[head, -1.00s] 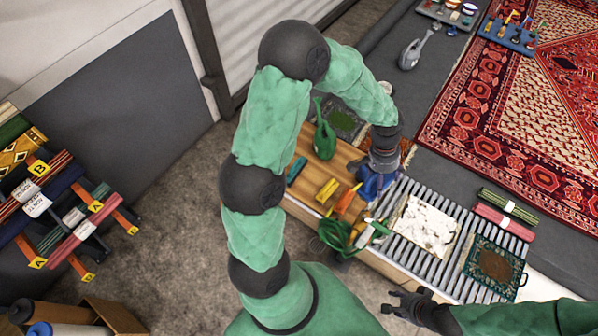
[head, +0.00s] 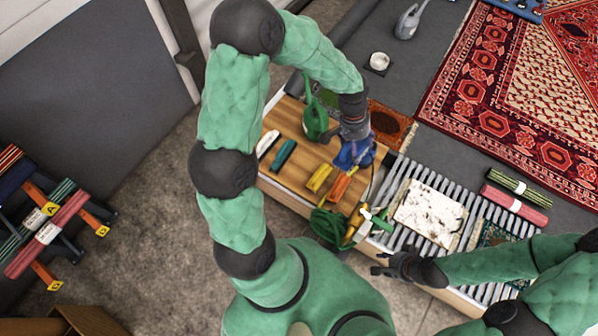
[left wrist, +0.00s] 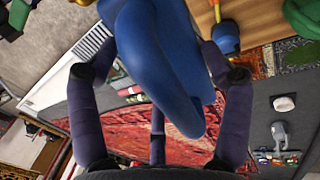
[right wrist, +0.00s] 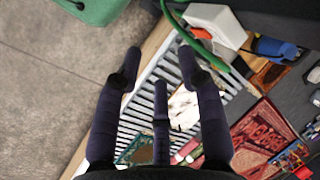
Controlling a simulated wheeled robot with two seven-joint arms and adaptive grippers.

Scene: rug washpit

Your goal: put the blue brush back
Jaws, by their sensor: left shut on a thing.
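My left gripper (head: 355,132) is shut on the blue brush (head: 355,153), above the right end of the wooden board (head: 296,182). In the left wrist view the blue brush (left wrist: 165,65) is a big, smooth blue body with a rounded end between the fingers (left wrist: 160,80); I see no bristles. A teal brush (head: 283,154), a yellow one (head: 319,178) and an orange one (head: 340,187) lie on the board. My right gripper (head: 388,264) is open and empty near the bench's front edge; its spread fingers (right wrist: 160,75) show in the right wrist view.
A green can (head: 315,120) stands behind the board's brushes. A green coiled hose (head: 328,225) hangs at the front edge. A slatted rack (head: 395,215) to the right bears a stained white piece (head: 429,212). Rolled rugs (head: 515,203) and a red rug (head: 500,110) lie beyond.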

